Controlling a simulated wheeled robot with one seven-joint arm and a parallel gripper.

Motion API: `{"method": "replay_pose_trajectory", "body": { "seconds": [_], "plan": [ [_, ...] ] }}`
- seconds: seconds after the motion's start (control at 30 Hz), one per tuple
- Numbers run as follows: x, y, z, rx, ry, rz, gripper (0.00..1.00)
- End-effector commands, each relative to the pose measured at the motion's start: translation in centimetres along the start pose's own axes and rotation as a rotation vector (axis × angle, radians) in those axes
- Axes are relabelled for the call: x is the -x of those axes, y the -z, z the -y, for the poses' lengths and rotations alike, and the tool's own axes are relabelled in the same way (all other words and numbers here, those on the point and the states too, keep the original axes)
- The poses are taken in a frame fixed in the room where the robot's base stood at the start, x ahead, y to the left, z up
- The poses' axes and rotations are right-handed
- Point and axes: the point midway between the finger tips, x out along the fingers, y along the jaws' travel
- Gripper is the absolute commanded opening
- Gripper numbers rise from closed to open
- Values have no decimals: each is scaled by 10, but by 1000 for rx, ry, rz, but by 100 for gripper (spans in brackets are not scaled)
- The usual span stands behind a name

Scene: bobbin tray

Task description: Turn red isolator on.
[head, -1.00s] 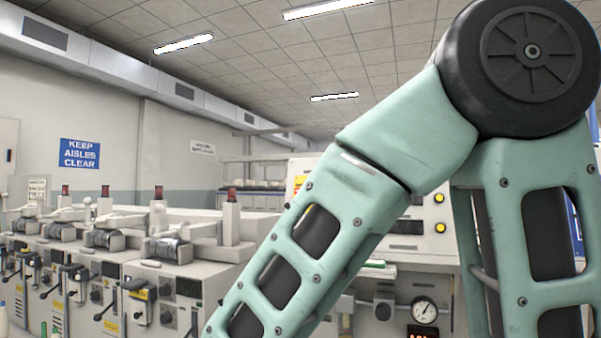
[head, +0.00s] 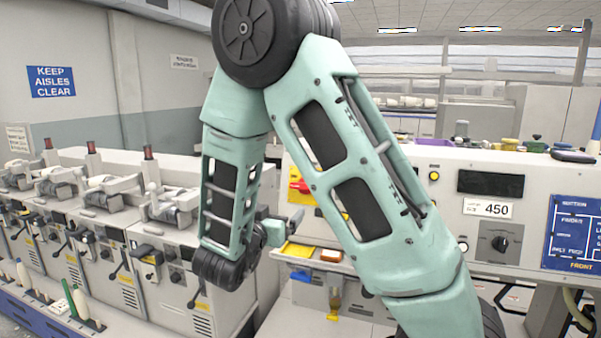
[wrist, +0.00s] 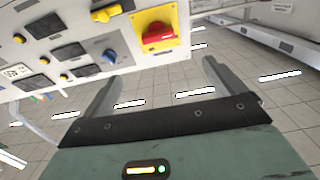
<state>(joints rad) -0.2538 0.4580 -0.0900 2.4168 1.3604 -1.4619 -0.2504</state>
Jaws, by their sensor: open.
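The red isolator (wrist: 158,33) is a red handle on a yellow plate on a pale control panel. It shows at the top of the wrist view, its handle lying roughly across the plate. In the head view the isolator (head: 303,186) is partly hidden behind my arm. My gripper (wrist: 160,70) is open and empty, its two fingers spread apart below the isolator in the wrist picture, not touching it. In the head view the gripper (head: 290,222) is small, near the panel and below the isolator, partly covered by my arm.
The panel carries a blue knob (wrist: 108,57), yellow buttons and dark displays. Another yellow part (wrist: 105,14) is near the isolator. Bobbin machines (head: 110,215) line the left.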

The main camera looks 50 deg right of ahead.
Motion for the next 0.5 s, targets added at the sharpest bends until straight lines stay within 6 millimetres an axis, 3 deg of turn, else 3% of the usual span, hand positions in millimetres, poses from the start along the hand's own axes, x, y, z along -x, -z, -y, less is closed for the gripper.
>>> {"method": "replay_pose_trajectory", "body": {
  "seconds": [0.17, 0.5],
  "plan": [
    [-16, 5, -4, 5, -19, -14, 95],
    [-83, 7, -5, 5, -18, -12, 95]
  ]
}}
